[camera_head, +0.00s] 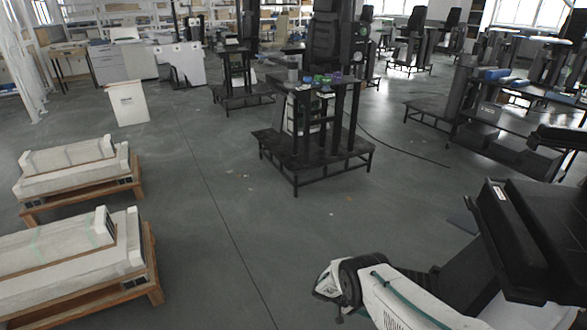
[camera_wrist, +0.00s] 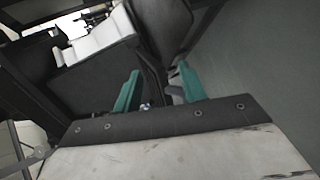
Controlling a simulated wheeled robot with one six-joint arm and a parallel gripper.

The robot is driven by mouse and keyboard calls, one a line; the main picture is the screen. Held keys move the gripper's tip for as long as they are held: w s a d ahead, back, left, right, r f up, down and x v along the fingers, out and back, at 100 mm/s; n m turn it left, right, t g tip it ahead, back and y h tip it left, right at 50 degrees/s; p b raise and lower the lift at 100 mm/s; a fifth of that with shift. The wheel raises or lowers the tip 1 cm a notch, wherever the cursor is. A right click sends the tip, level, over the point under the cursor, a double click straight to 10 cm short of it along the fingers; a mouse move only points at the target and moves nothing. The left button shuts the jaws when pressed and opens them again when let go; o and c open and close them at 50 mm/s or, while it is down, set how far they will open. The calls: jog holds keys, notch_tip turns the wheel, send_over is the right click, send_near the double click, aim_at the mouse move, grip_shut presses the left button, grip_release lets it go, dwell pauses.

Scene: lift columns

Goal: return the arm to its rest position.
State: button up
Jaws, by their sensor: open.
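My gripper (camera_wrist: 160,90) shows in the wrist view as two teal fingers set apart. Nothing is held between them. Dark body parts and a pale block lie beyond the fingers, close by. My arm (camera_head: 395,300), white and black with a teal strip, is folded low at the bottom right of the head view. Its fingertips cannot be made out there.
A black lift-column stand (camera_head: 315,150) is on the floor ahead, with coloured items on top. Wrapped white columns lie on wooden pallets (camera_head: 150,260) at left. A white bin (camera_head: 127,103) stands behind them. More black stands (camera_head: 430,105) are at right.

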jog(key=s+n+g+y, duration=0.1)
jog(key=s+n+g, duration=0.15)
jog(key=s, duration=0.35)
jog(key=s+a+r+n+y, duration=0.15)
jog(key=r+y, duration=0.25)
jog(key=r, duration=1.9)
jog(key=s+a+r+n+y, duration=0.1)
jog(key=a+r+y, duration=0.2)
jog(key=r, duration=1.9)
jog(key=s+d+r+m+t+y, duration=0.1)
jog(key=s+r+t+y, duration=0.3)
jog(key=s+r, duration=2.2)
jog(key=shift+s+d+r+m+t+y, duration=0.35)
jog(key=shift+s+t, duration=0.75)
jog(key=shift+t, duration=0.65)
